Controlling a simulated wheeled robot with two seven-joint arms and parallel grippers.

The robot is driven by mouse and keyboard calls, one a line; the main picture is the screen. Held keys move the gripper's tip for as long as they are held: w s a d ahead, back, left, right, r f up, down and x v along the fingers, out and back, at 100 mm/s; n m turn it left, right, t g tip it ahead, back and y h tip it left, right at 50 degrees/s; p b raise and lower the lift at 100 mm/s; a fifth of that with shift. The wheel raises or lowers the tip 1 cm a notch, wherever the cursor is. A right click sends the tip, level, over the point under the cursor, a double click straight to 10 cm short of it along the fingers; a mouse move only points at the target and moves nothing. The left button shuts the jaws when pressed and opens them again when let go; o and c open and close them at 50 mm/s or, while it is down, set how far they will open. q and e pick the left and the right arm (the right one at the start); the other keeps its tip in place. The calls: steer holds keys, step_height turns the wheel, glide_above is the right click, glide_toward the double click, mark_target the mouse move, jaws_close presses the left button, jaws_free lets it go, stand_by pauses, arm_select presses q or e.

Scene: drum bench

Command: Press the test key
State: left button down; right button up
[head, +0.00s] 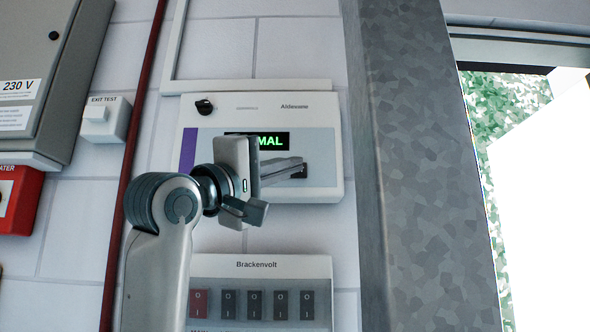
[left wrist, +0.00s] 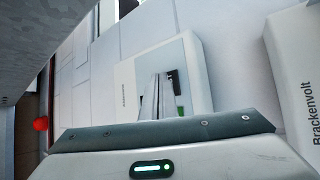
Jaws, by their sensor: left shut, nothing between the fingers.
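A white wall unit (head: 325,114) with a grey face carries a black display (head: 283,141) with green letters ending in "MAL"; my left gripper hides its start. My left gripper (head: 298,165) is shut and empty, in front of this unit, fingers pointing right. Its tips are at a small dark key (head: 304,172) low on the right of the face; I cannot tell whether they touch it. No label on that key is readable. In the left wrist view the unit (left wrist: 200,60) shows with the shut fingers (left wrist: 160,78) over its face. My right gripper is not in view.
A "Brackenvolt" switch panel (head: 257,265) with several rocker switches sits below. An "EXIT TEST" switch (head: 97,114), a grey 230 V cabinet (head: 62,75) and a red box (head: 25,190) are left. A red pipe (head: 125,200) runs vertically. A grey metal post (head: 425,150) stands close on the right.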

arm_select(q)
steer(key=shift+w, duration=0.15)
steer(key=shift+w, duration=0.3)
steer(key=shift+w, duration=0.15)
stand_by(0.9)
steer(key=shift+s, duration=0.6)
steer(key=shift+b, duration=0.3)
steer(key=s+b, duration=0.3)
steer(key=s, duration=0.3)
stand_by(0.4)
stand_by(0.4)
